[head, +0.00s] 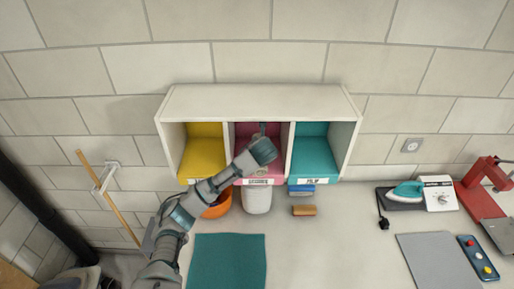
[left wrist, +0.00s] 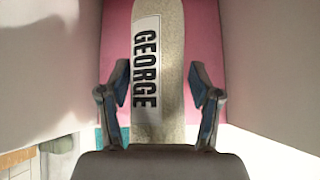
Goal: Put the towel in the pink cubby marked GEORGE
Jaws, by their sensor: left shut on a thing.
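The pink cubby (head: 241,132) is the middle of three in a white wall unit, with a label (head: 258,181) on its front lip too small to read. In the left wrist view its pink surface (left wrist: 205,30) lies behind my fingers. My left gripper (head: 262,130) reaches into this cubby. In the left wrist view the gripper (left wrist: 160,85) is shut on a beige, speckled rolled towel (left wrist: 172,50) with a white tag reading GEORGE. My right gripper is not in view.
A yellow cubby (head: 203,140) is left and a teal cubby (head: 312,145) right. A teal mat (head: 228,262) lies in front. An iron (head: 407,191) stands right.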

